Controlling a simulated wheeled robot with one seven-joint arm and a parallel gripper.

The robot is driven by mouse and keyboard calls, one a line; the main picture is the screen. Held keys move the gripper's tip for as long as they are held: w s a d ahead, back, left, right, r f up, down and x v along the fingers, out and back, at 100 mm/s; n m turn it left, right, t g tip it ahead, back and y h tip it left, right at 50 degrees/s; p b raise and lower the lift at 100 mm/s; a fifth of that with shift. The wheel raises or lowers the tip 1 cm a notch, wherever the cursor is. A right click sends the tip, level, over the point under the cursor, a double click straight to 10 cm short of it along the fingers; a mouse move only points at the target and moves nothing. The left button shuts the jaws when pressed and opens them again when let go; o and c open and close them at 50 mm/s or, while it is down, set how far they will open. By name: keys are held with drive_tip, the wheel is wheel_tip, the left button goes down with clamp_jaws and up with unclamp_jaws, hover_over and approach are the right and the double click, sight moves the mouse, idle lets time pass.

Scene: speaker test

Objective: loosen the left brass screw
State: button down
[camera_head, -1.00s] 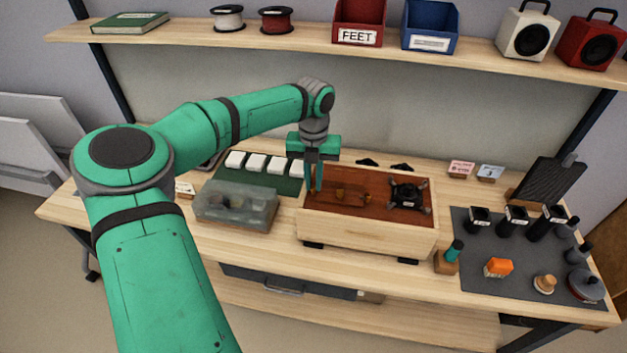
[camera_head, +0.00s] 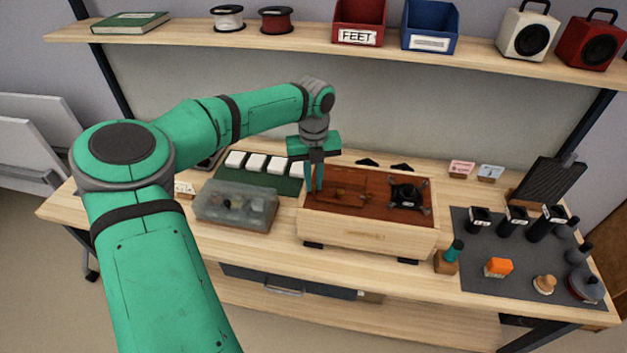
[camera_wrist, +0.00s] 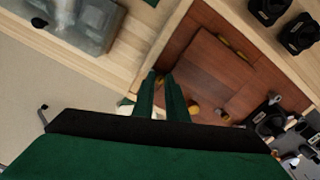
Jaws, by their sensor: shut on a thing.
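A pale wooden speaker box (camera_head: 360,231) lies on the bench with its reddish-brown inside facing up. My gripper (camera_head: 314,188) points down at the left end of that inside. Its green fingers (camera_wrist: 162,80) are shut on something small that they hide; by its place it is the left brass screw. A round brass knob (camera_wrist: 193,108) shows just right of the fingers in the wrist view, apart from them. A brass strip (camera_wrist: 235,48) lies at the far edge of the inner panel (camera_wrist: 215,75).
A black part with several arms (camera_head: 407,194) sits in the right of the box. A translucent bin (camera_head: 236,206) stands close on the left. A dark mat (camera_head: 520,262) with black cylinders and small tools is on the right. A shelf (camera_head: 300,38) runs above.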

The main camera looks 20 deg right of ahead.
sight(314, 187)
drive_tip(key=c, duration=1.8)
unclamp_jaws()
drive_tip(key=shift+o, duration=0.2)
drive_tip(key=shift+r, duration=0.1)
wheel_tip(314, 187, up, 11)
drive_tip(key=shift+f, duration=0.2)
